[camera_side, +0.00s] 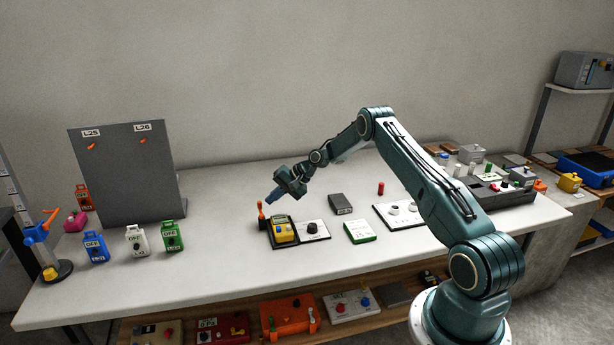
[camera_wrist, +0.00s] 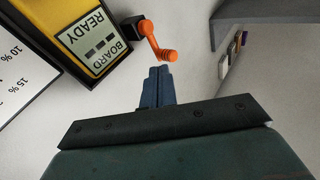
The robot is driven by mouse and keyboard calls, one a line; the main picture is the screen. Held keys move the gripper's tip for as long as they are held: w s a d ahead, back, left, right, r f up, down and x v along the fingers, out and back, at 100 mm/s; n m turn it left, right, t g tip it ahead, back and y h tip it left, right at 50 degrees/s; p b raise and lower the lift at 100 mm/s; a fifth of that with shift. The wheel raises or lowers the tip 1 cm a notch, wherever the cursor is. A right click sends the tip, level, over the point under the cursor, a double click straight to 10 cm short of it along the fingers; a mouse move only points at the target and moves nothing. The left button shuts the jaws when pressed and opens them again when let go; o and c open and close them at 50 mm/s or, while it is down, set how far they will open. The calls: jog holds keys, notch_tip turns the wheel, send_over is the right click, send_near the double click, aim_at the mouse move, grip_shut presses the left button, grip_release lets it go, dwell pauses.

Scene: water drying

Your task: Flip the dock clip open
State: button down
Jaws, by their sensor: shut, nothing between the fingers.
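The dock clip (camera_side: 261,211) is a small orange lever on a dark block at the left edge of the dock. In the side view it stands roughly upright. In the wrist view the orange clip (camera_wrist: 154,42) reaches out from its black pivot block and ends in a ribbed grip. The yellow device (camera_side: 283,231) sits in the dark dock tray beside it; its screen reads "BOARD READY" in the wrist view (camera_wrist: 93,38). My gripper (camera_side: 269,201) is shut and empty, close to the clip's upper end. In the wrist view my blue fingertips (camera_wrist: 159,70) point at the grip, with a small gap apparent.
A white panel with a black knob (camera_side: 312,229) adjoins the dock on the right. A green-edged box (camera_side: 359,232) and a dark grey box (camera_side: 341,204) lie further right. Green, white and blue "OFF" tags (camera_side: 137,240) stand left. The table between tags and dock is clear.

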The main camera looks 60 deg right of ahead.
jog(key=shift+s+a, duration=0.15)
jog(key=shift+a, duration=0.4)
jog(key=shift+d, duration=0.15)
jog(key=shift+s+d, duration=0.25)
jog(key=shift+d, duration=0.3)
jog(key=d, duration=0.2)
jog(key=s+d, duration=0.1)
jog(key=shift+s+r, duration=0.1)
jog(key=shift+r, duration=0.15)
jog(key=s+d+r, duration=0.2)
jog(key=d+r, duration=0.4)
jog(key=shift+s+r, duration=0.15)
jog(key=shift+s, duration=0.2)
